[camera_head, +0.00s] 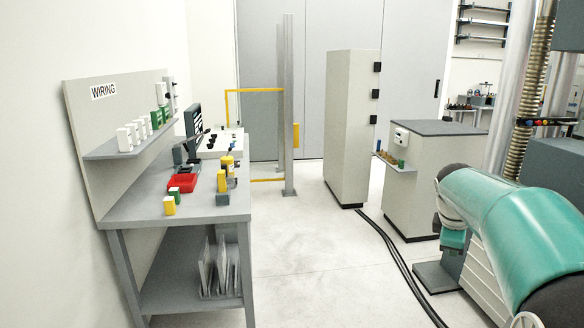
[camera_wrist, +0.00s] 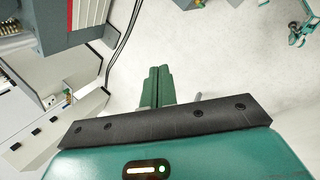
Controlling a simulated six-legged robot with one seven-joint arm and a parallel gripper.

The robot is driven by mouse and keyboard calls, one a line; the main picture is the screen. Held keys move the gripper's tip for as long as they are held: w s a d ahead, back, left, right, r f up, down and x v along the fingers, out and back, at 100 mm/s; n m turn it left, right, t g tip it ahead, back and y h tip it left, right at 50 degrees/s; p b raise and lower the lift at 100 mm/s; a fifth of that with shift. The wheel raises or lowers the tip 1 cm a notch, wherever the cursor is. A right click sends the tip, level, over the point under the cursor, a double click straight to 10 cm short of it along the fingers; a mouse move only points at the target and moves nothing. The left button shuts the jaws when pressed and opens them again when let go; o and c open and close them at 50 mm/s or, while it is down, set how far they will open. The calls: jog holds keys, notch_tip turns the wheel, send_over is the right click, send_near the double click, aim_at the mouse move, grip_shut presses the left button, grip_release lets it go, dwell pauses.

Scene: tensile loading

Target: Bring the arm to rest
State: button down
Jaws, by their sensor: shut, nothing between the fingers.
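My arm reaches in from the lower right of the head view, a teal link with dark joints. My gripper is not clearly visible in the head view; the arm's far end is partly hidden there. In the wrist view my gripper (camera_wrist: 157,80) shows as two green fingers side by side, pressed together with nothing between them. It points out over the pale floor (camera_wrist: 215,75), touching nothing that I can see.
The wiring bench (camera_head: 180,205) stands at the left with a red tray (camera_head: 181,183) and small parts on it. A tall grey cabinet (camera_head: 350,130) and a lower cabinet (camera_head: 440,185) stand beyond. Black cables (camera_head: 395,255) cross the floor. The middle floor is clear.

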jog(key=s+a+f+m+t+y, duration=0.2)
jog(key=s+a+m, duration=0.8)
jog(key=s+a, duration=1.5)
jog(key=shift+a+f+m+y, duration=0.15)
jog(key=shift+f+m+y, duration=0.25)
jog(key=shift+f+y, duration=0.6)
